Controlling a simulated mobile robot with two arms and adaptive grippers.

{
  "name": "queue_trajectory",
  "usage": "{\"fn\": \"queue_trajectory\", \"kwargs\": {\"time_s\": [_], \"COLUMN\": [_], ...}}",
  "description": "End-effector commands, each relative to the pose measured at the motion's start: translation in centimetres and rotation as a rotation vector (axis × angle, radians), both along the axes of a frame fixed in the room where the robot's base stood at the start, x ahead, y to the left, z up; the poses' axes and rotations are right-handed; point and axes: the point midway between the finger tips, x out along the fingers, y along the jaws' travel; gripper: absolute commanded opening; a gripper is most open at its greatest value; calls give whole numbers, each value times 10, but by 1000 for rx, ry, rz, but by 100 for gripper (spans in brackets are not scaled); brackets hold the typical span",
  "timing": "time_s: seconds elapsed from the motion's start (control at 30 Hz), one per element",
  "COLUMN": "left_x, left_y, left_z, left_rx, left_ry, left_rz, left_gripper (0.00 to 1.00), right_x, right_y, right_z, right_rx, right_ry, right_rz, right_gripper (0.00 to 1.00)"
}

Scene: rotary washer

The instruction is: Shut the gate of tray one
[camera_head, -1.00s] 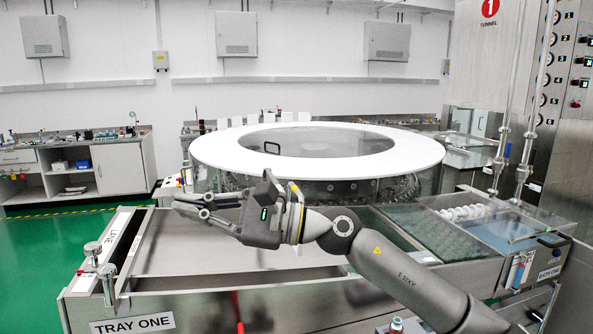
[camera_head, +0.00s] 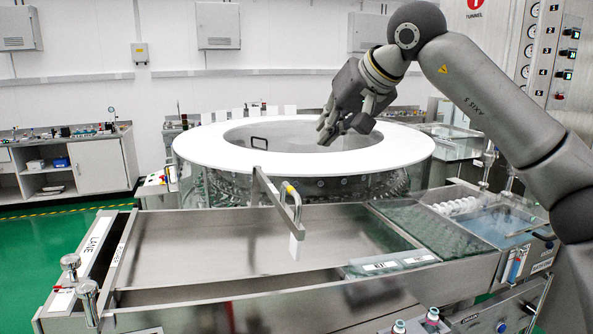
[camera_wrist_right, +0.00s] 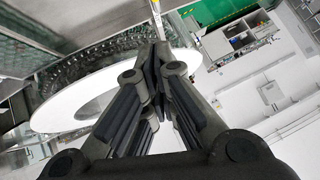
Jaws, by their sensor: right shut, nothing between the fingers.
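Tray one (camera_head: 190,262) is the wide, shallow metal tray in front of the rotary washer. A slim metal bar, seemingly its gate (camera_head: 270,195), stands out at the tray's far edge and carries a looped handle (camera_head: 294,203) with a yellowish top. I cannot tell exactly how the bar is hinged. My right gripper (camera_head: 324,130) is shut and empty, up over the washer's white ring, apart from the bar and handle. Its closed fingers (camera_wrist_right: 155,52) fill the middle of the right wrist view. My left gripper is not in view.
The round washer with its white ring (camera_head: 208,148) stands just behind the tray. Metal posts (camera_head: 87,298) stand at the tray's left front. Clear panels and a blue bath (camera_head: 500,228) lie to the right. The tray floor looks bare.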

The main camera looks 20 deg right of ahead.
Motion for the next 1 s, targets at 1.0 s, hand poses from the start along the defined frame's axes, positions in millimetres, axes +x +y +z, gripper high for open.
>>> {"fn": "queue_trajectory", "kwargs": {"time_s": [1.0], "left_x": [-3], "left_y": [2], "left_z": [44], "left_rx": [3], "left_ry": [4], "left_rz": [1], "left_gripper": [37], "right_x": [65], "right_y": [36], "right_z": [-102], "right_rx": [5], "right_ry": [1], "right_rz": [3], "right_gripper": [0]}}
